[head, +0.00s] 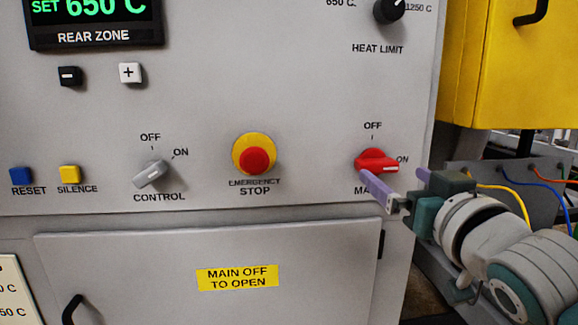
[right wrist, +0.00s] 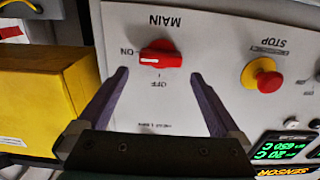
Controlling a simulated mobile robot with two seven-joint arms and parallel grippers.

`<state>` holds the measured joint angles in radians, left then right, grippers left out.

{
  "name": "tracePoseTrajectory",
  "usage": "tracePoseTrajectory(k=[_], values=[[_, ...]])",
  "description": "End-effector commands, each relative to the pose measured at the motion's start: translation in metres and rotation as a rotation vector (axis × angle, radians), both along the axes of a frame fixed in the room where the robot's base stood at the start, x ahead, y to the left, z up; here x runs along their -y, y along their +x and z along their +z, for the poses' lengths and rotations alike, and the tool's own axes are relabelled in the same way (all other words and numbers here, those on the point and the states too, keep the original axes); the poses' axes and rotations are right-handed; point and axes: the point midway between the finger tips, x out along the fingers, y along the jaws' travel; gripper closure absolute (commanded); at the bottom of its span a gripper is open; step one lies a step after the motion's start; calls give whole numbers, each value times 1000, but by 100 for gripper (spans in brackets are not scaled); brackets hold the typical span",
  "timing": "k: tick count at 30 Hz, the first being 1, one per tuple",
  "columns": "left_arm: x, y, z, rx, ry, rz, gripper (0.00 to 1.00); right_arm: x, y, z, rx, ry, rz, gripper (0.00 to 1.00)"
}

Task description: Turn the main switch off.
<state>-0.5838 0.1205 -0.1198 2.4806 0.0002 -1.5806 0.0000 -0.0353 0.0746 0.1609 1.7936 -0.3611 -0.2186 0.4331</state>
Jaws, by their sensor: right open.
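The main switch (head: 376,158) is a red rotary knob on the grey panel, with OFF printed above it and ON to its right. Its grip lies roughly level, toward ON. In the right wrist view the panel appears upside down, and the main switch (right wrist: 158,58) shows ahead, with ON at its left and OFF below. My right gripper (head: 393,174) is open in front of the switch, coming from the right. In the right wrist view my right gripper (right wrist: 159,73) has its two purple fingers apart, with nothing between them. My left gripper is out of view.
A red emergency stop button (head: 256,160) on a yellow ring is left of the switch, and the grey control knob (head: 151,174) further left. A closed door labelled MAIN OFF TO OPEN (head: 237,277) is below. A yellow box (head: 519,65) stands at upper right.

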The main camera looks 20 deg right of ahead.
Motion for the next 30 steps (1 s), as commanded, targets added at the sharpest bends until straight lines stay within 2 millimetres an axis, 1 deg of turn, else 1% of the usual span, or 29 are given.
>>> tracePoseTrajectory(k=[1, 3, 6, 9, 14, 22, 30], values=[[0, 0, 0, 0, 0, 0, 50, 3, 10, 1, 2, 0, 0, 0], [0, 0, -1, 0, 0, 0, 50, 6, 23, 1, 3, -2, 0, 0], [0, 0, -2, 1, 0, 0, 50, 9, 37, 0, 1, -1, -1, 0], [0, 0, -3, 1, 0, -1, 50, 11, 47, 0, 0, 0, 0, 0], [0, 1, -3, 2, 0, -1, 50, 13, 55, 0, 0, 0, 0, 0], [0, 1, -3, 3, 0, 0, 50, 13, 56, 0, -1, 0, 0, 0], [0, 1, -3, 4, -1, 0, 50, 13, 56, 0, -1, 0, 0, 30]])
